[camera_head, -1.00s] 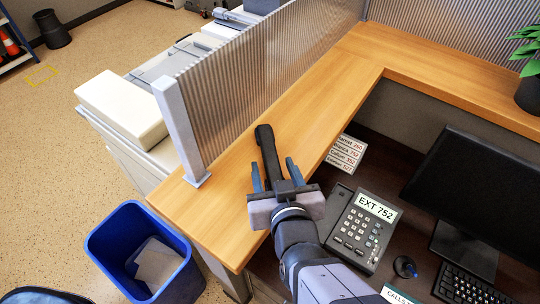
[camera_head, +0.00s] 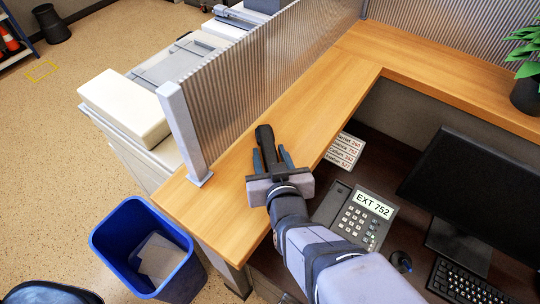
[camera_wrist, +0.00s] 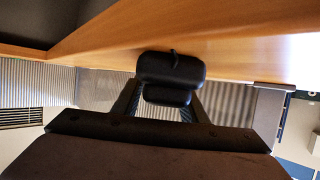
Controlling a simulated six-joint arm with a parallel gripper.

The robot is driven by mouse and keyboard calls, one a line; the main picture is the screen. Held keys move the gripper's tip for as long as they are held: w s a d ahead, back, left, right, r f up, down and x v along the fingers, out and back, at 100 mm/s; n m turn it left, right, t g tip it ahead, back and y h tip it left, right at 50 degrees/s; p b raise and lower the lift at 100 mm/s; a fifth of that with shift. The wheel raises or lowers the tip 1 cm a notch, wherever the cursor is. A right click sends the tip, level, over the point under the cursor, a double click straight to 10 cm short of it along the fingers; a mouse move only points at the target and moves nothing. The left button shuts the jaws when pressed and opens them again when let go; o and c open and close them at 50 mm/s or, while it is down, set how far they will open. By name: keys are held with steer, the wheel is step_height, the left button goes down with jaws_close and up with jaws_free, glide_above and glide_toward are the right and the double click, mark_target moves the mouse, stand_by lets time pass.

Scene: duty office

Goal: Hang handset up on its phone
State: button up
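The black handset (camera_head: 265,139) is at the wooden counter ledge, its far end sticking out beyond my gripper's fingers. My gripper (camera_head: 271,157) has its two blue-grey fingers close in on both sides of the handset and looks shut on it. In the wrist view the handset's dark rounded end (camera_wrist: 171,70) sits between the fingertips, below the wooden surface in the picture. I cannot tell whether it still touches the ledge. The desk phone (camera_head: 362,218), labelled EXT 752, stands on the lower dark desk to the right of my arm. Its left side, the cradle, is bare and partly hidden by my arm.
A ribbed partition (camera_head: 235,85) with a metal post borders the ledge on the left. A list card (camera_head: 344,151) lies behind the phone. A monitor (camera_head: 475,185), keyboard (camera_head: 468,283) and mouse (camera_head: 401,261) are to the right. A blue bin (camera_head: 130,282) stands on the floor.

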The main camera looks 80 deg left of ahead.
mark_target(270, 154)
jaws_close()
steer(key=shift+r, duration=0.1)
step_height(270, 154, up, 10)
steer(key=shift+f+b, duration=0.1)
steer(key=shift+b, duration=0.45)
